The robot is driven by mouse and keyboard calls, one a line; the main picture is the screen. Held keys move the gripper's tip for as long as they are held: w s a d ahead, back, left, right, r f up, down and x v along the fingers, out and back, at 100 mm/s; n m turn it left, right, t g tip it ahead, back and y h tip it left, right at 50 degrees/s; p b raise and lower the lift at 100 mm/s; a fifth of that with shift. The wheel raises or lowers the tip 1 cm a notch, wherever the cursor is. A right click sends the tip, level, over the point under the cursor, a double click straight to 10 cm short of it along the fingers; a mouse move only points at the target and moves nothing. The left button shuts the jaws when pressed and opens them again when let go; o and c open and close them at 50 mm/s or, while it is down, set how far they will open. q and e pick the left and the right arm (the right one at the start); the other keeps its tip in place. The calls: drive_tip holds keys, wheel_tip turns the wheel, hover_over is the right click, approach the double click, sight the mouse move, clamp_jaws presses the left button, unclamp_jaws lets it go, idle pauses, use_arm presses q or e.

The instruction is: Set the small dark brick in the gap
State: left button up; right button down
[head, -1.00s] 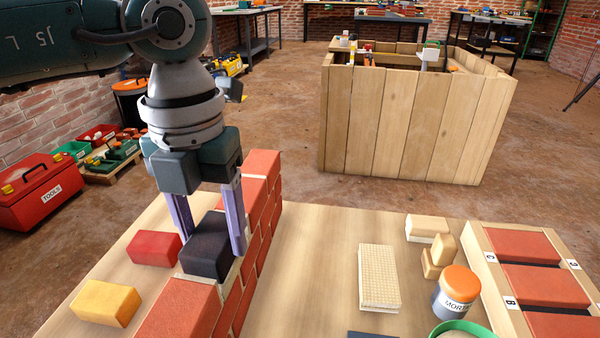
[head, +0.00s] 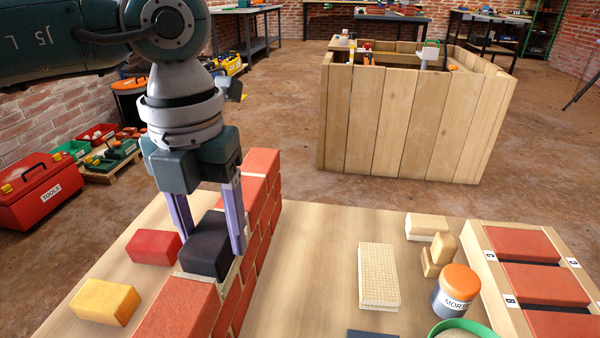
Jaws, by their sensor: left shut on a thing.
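The small dark brick (head: 207,247) is at the top of the red brick wall (head: 180,310), in the gap between the near and far top bricks. Pale mortar shows along its lower near edge. My left gripper (head: 209,222) points down from above, with one finger on each side of the dark brick, shut on it. The brick looks level; whether it rests fully on the gap's floor is hidden. My right gripper does not show.
A red block (head: 153,247) and a yellow block (head: 105,302) lie left of the wall. To the right are a ribbed pale block (head: 378,276), wooden blocks (head: 437,254), a mortar jar (head: 456,292) and a rack of red bricks (head: 543,285).

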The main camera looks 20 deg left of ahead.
use_arm(q)
drive_tip(key=shift+f, duration=0.3)
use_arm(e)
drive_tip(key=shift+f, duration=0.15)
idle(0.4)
use_arm(q)
drive_tip(key=o, duration=1.4)
drive_tip(key=shift+o, duration=0.2)
drive_tip(key=shift+r+p, duration=3.4)
drive_tip(key=shift+r, duration=0.65)
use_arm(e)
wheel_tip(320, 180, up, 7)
